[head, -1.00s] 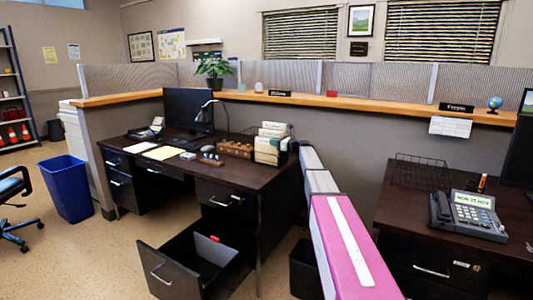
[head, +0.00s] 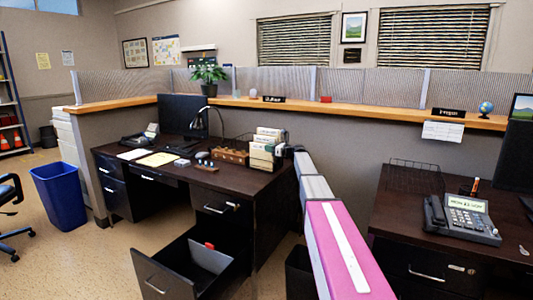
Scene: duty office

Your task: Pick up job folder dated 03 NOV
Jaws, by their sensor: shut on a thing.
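No folder date can be read from here, so I cannot tell which is the 03 NOV folder. Several cream and green folders or papers stand in an upright holder (head: 262,162) at the right end of the dark left desk (head: 235,177). Below, a deep desk drawer (head: 160,275) is pulled open, with a grey divider or folder (head: 211,257) and a small red tab (head: 209,246) inside. My arm, pink and grey, reaches from the bottom toward the holder's right side. My gripper and anything in it are hidden beyond the arm.
The open drawer juts into the floor space. A blue bin (head: 60,195) and a chair (head: 12,205) stand left, with clear floor between. A right desk (head: 420,215) holds a phone (head: 465,217) and wire tray (head: 412,178). A low partition (head: 345,145) runs behind both desks.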

